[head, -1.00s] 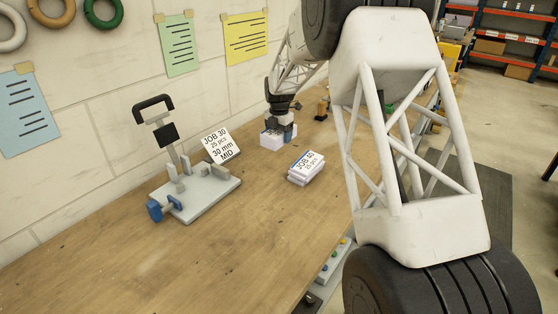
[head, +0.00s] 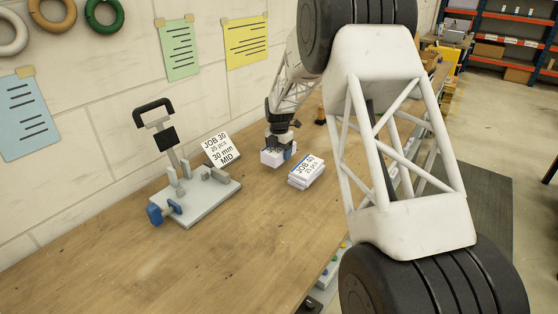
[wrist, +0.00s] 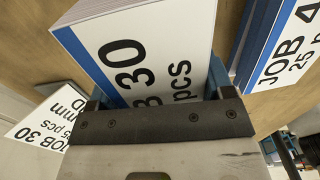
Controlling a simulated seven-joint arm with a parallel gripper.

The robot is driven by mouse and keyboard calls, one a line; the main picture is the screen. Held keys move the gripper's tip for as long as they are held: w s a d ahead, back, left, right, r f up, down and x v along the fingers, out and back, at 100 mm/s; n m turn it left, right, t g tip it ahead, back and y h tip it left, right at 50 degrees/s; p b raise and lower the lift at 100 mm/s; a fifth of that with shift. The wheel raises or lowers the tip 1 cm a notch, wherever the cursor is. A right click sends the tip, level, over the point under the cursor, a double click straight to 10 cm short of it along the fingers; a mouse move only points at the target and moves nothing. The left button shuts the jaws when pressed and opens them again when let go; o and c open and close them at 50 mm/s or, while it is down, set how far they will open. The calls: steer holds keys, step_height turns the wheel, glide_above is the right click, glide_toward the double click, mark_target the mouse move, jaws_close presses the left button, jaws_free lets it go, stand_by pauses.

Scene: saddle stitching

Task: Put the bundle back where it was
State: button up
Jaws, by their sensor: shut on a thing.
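My gripper (head: 279,151) is shut on the JOB 30 bundle (head: 271,158), a white paper stack with a blue edge stripe. In the wrist view the JOB 30 bundle (wrist: 150,50) lies between the jaws, its label reading "30" and "pcs". In the head view it is close to the bench top; I cannot tell whether it touches. The JOB 40 bundle (head: 306,171) lies just to its right and nearer, close but apart. It also shows at the right of the wrist view (wrist: 283,45).
A grey stitching fixture (head: 196,195) with an upright handle and blue knob stands to the left. A JOB 30 card (head: 221,148) reading "30 mm MID" leans behind it. The wooden bench (head: 200,260) is clear in front. Papers and rings hang on the wall.

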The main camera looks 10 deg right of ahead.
steer(key=shift+f, duration=1.85)
steer(key=shift+f, duration=0.15)
steer(key=o, duration=1.3)
step_height(320, 180, up, 12)
steer(key=shift+r, duration=0.1)
steer(key=shift+r, duration=0.1)
